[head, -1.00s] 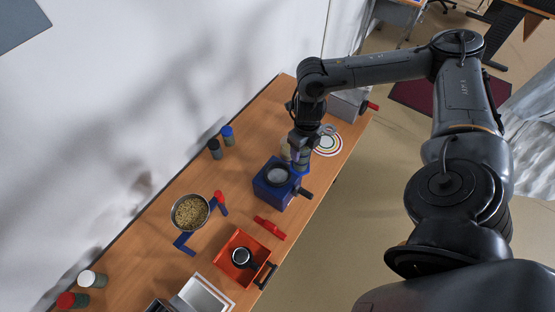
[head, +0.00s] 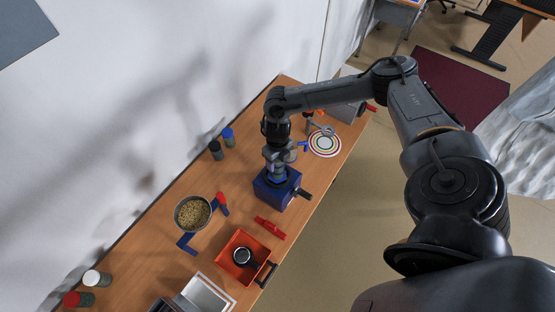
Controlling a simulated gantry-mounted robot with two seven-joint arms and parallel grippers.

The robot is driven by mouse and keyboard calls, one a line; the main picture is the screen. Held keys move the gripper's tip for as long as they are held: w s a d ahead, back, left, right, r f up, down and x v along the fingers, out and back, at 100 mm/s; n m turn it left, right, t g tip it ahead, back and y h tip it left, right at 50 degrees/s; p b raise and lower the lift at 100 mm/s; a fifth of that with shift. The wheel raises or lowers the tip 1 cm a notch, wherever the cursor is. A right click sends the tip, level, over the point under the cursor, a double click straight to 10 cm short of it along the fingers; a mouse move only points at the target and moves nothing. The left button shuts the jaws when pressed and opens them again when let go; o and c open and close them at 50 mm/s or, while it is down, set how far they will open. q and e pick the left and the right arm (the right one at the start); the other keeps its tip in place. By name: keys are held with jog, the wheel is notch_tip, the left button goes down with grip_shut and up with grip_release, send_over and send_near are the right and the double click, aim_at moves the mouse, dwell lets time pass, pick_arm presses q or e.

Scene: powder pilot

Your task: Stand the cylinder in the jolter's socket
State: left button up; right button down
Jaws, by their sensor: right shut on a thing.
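The jolter (head: 272,194) is a blue box on the wooden bench with a dark handle on its right side. My right gripper (head: 277,160) is directly over it, pointing down and shut on the cylinder (head: 278,172). The cylinder looks greyish and roughly upright, its lower end at the jolter's top. The gripper covers most of the cylinder and the socket, so I cannot tell whether the cylinder is seated or just above. My left gripper is out of view.
A bowl of grain (head: 192,213), a red clamp-like piece (head: 270,227) and an orange tray (head: 229,267) lie in front of the jolter.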

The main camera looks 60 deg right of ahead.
jog(key=shift+f, duration=0.3)
jog(key=shift+c, duration=1.5)
grip_release()
